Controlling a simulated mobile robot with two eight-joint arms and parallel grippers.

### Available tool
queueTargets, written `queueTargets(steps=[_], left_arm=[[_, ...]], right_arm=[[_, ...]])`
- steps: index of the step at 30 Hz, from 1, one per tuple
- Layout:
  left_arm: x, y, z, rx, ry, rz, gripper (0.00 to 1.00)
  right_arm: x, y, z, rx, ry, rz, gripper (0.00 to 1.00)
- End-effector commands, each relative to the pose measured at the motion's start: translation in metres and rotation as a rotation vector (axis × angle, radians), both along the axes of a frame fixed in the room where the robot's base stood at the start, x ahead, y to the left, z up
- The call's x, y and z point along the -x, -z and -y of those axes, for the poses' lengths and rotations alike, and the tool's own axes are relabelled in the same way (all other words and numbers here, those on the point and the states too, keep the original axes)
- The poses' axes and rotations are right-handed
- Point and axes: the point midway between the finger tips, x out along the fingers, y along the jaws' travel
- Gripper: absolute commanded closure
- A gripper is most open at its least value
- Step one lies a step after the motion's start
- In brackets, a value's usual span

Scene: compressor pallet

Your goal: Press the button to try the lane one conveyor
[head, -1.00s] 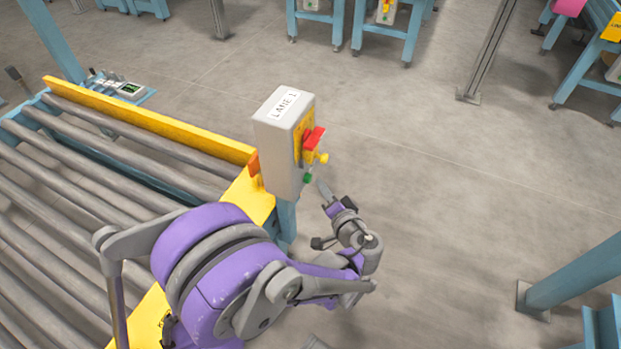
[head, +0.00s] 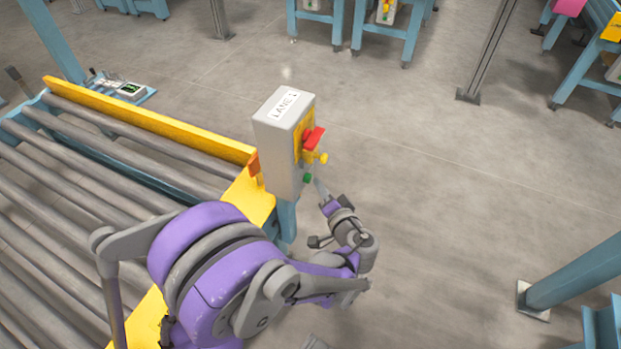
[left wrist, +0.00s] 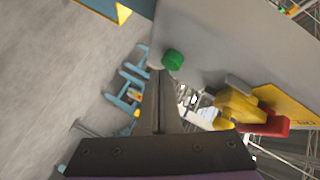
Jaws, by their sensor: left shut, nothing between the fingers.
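The lane one control box (head: 284,140) is a grey box labelled "LANE 1" on a blue post at the conveyor's corner. Its right face carries a green button (head: 308,178) low down, with a red part (head: 314,138) and a yellow knob (head: 322,158) above. My left gripper (head: 319,185) is shut and empty, its tip just beside the green button. In the left wrist view the closed fingers (left wrist: 160,88) point at the green button (left wrist: 173,60), the tip right by its edge. I cannot tell whether they touch. My right gripper is not in view.
The roller conveyor (head: 75,190) with its yellow rail (head: 150,120) lies at the left. A blue post (head: 575,275) stands at the lower right. Blue stands (head: 385,25) are at the back. The floor right of the box is open.

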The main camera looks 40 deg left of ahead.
Motion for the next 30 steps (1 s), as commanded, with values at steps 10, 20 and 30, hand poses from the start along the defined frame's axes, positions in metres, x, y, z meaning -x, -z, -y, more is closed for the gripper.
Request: queueTargets(steps=[10,20,30], left_arm=[[0.001,0.000,-0.003,0.000,-0.001,0.000,1.00],[0.002,0.000,-0.007,0.000,-0.001,0.000,1.00],[0.003,0.000,-0.011,0.000,-0.001,0.000,1.00]], right_arm=[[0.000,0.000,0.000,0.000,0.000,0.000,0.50],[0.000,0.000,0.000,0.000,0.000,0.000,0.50],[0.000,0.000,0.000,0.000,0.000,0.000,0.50]])
